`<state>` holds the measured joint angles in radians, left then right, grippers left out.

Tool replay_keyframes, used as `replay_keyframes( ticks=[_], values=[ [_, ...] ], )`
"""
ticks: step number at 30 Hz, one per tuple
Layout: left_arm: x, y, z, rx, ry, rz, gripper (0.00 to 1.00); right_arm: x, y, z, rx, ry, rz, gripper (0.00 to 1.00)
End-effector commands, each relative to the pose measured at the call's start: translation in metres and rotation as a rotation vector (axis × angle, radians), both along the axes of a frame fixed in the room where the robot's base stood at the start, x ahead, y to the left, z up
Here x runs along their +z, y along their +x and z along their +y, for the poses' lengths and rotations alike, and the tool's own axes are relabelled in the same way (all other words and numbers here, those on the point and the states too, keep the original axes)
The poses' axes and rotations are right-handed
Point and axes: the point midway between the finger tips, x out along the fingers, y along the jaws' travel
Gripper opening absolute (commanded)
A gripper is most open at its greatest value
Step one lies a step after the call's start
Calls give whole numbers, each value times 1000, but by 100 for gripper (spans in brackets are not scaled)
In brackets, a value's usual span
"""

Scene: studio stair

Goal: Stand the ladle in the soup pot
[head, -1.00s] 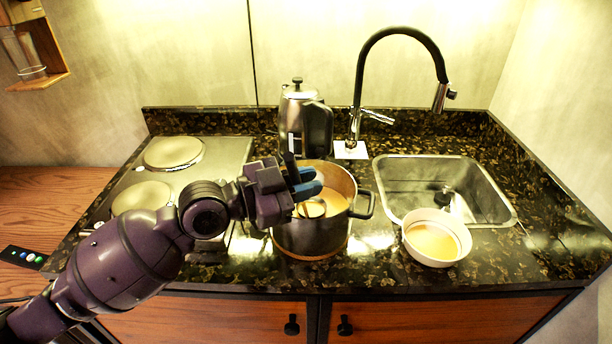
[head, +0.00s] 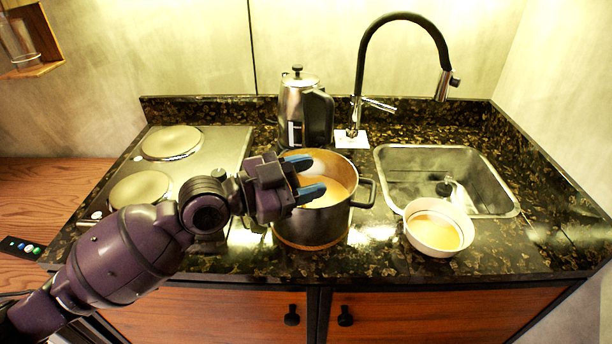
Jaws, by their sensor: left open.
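The soup pot (head: 318,221), dark metal with a side handle and orange-yellow soup, stands on the counter left of the sink. My left gripper (head: 305,176) is open over the pot's left side, its blue fingers apart. A pale rounded shape, seemingly the ladle's bowl (head: 314,168), shows between and beyond the fingertips, inside the pot near its back wall. The ladle's handle is not visible, perhaps hidden by the gripper. I cannot tell how the ladle leans or whether a finger touches it. My right gripper is out of view.
A metal kettle (head: 304,112) stands behind the pot. A white bowl of soup (head: 437,248) is to its right, before the sink (head: 399,190) and black tap (head: 362,62). The hob (head: 216,152) is at left.

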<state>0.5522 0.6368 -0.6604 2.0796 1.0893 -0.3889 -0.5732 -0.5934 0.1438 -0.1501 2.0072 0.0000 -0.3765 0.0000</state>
Motion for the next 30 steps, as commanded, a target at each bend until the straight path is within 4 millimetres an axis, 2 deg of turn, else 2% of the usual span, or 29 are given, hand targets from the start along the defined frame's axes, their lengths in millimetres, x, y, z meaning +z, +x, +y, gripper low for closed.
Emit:
replay_keyframes(
  ticks=[8, 30],
  values=[
    [-1, -3, 8, 1, 2, 1, 46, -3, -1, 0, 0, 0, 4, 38],
    [-1, -38, 85, 0, 3, 3, 46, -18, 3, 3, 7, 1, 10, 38]
  ],
)
